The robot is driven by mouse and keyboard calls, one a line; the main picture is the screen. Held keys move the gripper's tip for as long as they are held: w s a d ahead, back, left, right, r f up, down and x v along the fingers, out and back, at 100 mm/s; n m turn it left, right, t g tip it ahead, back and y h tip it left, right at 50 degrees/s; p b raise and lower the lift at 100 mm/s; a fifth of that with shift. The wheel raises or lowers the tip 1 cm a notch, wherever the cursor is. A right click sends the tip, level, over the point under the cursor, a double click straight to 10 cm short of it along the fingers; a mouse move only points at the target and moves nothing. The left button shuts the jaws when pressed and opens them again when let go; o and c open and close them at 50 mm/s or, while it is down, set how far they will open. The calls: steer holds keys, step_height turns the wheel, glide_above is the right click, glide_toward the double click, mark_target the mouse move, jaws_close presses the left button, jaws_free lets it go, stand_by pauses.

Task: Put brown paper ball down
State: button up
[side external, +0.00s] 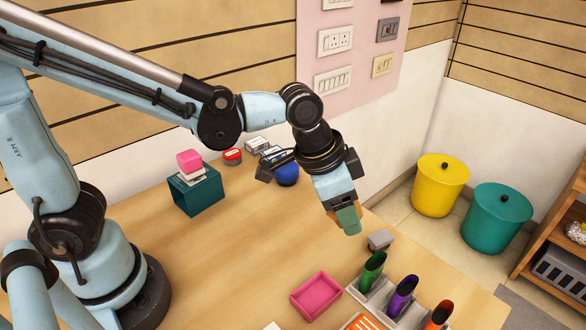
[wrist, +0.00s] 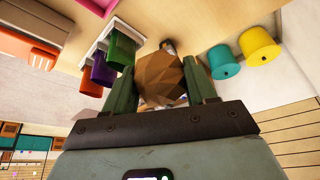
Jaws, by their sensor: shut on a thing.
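The brown paper ball (wrist: 163,80) is faceted and sits between the two green fingers of my gripper (wrist: 163,92) in the wrist view. My gripper is shut on it. In the side view my gripper (side external: 348,220) hangs above the right part of the wooden table (side external: 240,260), pointing down. There the ball is mostly hidden behind the fingers, with only a little brown showing at their edge.
A grey block (side external: 380,240), a pink tray (side external: 316,295) and a holder with green (side external: 373,270), purple (side external: 402,295) and orange tubes stand near the gripper. A teal box (side external: 196,193) is further left. Yellow (side external: 440,187) and teal (side external: 495,220) bins stand beyond the table. The table's middle is clear.

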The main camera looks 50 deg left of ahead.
steer(key=s+d+m+g+h, duration=0.1)
steer(key=s+d+m+g, duration=0.1)
steer(key=s+m, duration=0.5)
steer(key=s+d+m+g+h, duration=0.15)
steer(key=s+m, duration=0.25)
steer(key=s, duration=0.4)
glide_above(310, 272)
steer(key=a, duration=0.1)
steer(key=shift+y, duration=0.25)
steer(key=f, duration=0.6)
steer(key=shift+s+a+f, duration=0.1)
steer(key=shift+a+f, duration=0.1)
steer(key=shift+f, duration=2.1)
steer(key=o, duration=1)
steer(key=shift+f, duration=0.1)
